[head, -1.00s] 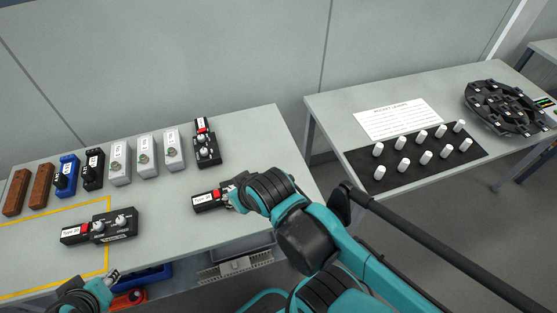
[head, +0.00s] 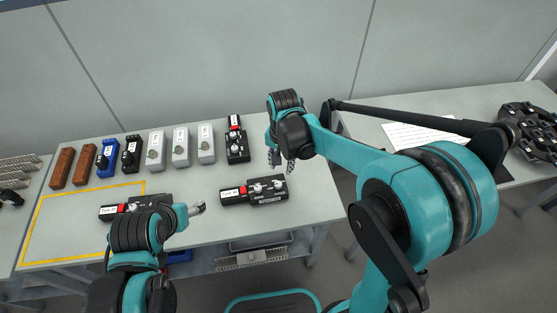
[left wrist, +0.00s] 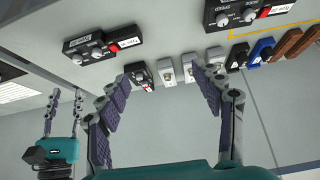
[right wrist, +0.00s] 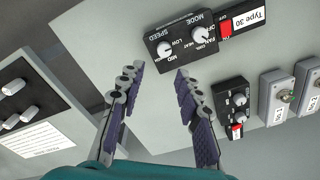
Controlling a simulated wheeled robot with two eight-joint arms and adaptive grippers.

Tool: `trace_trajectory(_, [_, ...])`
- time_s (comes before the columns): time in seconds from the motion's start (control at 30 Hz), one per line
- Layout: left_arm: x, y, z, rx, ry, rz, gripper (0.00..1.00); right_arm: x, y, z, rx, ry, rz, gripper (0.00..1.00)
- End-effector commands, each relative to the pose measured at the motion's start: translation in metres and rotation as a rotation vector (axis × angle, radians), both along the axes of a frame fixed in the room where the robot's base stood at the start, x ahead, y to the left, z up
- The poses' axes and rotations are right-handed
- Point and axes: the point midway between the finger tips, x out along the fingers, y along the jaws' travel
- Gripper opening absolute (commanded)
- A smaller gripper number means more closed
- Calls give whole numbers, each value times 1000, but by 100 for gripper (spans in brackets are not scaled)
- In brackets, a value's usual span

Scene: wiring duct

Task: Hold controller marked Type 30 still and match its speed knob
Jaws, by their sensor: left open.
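The black Type 30 controller (right wrist: 180,38) has a red switch, a mode knob (right wrist: 200,35) and a speed knob (right wrist: 165,48). It lies at the table's front right in the head view (head: 255,190). My right gripper (head: 281,163) is open and empty just behind and above it; its fingers (right wrist: 160,74) point toward the table. A second similar controller (head: 120,211) lies at the yellow outline, partly hidden by my left arm; its label is too small to read. My left gripper (head: 197,209) is open and empty between the two controllers; its fingers (left wrist: 165,78) are wide apart.
A third black controller (head: 237,150) stands at the back, beside grey boxes (head: 181,147), a blue box (head: 108,155) and brown blocks (head: 62,168). A right-hand table holds a paper (head: 420,135) and a dark round fixture (head: 530,130). Tabletop right of the controller is clear.

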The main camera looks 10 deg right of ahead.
Motion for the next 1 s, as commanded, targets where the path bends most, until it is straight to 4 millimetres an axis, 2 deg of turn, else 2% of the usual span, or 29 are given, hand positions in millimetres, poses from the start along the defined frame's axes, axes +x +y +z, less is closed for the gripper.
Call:
trace_trajectory(0.27, [7, -3, 5, 26, 22, -47, 67, 8, 9, -13, -8, 44, -43, 34])
trace_trajectory(0.57, [50, -21, -1, 187, 163, -363, 67, 8, 9, -12, -7, 43, -42, 34])
trace_trajectory(0.77, [83, -39, -21, 289, 264, -626, 67, 8, 9, -12, -7, 43, -42, 34])
trace_trajectory(1.0, [120, -63, -61, 384, 373, -956, 67, 8, 9, -12, -7, 41, -42, 34])
